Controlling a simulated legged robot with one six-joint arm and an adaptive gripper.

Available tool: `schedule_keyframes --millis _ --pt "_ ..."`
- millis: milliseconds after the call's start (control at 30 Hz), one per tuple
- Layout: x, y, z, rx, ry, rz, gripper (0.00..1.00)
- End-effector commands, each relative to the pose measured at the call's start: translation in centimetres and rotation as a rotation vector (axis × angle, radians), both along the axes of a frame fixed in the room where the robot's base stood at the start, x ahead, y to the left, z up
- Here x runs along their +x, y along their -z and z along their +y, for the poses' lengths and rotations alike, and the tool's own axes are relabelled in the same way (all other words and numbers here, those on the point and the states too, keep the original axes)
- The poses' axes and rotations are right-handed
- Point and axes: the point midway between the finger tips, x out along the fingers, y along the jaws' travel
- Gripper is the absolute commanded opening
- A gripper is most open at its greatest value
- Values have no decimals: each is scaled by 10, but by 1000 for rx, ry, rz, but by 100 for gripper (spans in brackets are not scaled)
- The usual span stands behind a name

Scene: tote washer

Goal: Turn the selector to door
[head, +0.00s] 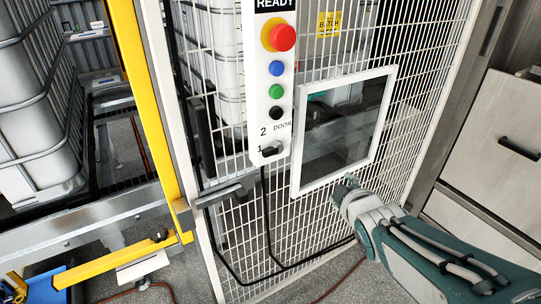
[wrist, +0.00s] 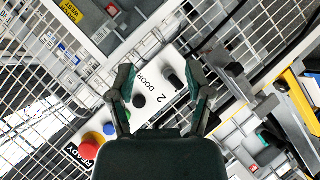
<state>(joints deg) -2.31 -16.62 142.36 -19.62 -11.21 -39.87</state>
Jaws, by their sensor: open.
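The selector (head: 271,150) is a black knob low on the white control panel (head: 257,101). The marks 1 and 2 are to its left and upper left, and DOOR is to its upper right. I cannot tell for sure which mark it points at. In the wrist view the selector (wrist: 173,80) shows between the fingers, nearer the right one, with a gap to both. My gripper (wrist: 160,67) is open and empty. In the head view my gripper (head: 348,187) is right of and below the selector, in front of the mesh; its fingers are hard to make out.
Above the selector are a black button (head: 275,113), a green button (head: 276,91), a blue button (head: 276,68) and a red emergency stop (head: 282,38). A white-framed window (head: 390,90) is to the right. A grey latch bar (head: 225,191) is at lower left.

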Motion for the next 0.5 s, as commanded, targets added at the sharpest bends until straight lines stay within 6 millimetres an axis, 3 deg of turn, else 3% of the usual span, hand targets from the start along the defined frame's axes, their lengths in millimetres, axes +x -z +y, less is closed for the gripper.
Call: schedule_keyframes --millis 200,400,500 --pt "33 9 45 -217 -303 -253 66" --pt "39 15 84 -346 -517 -492 66" --pt "37 15 95 -373 -568 -567 66"
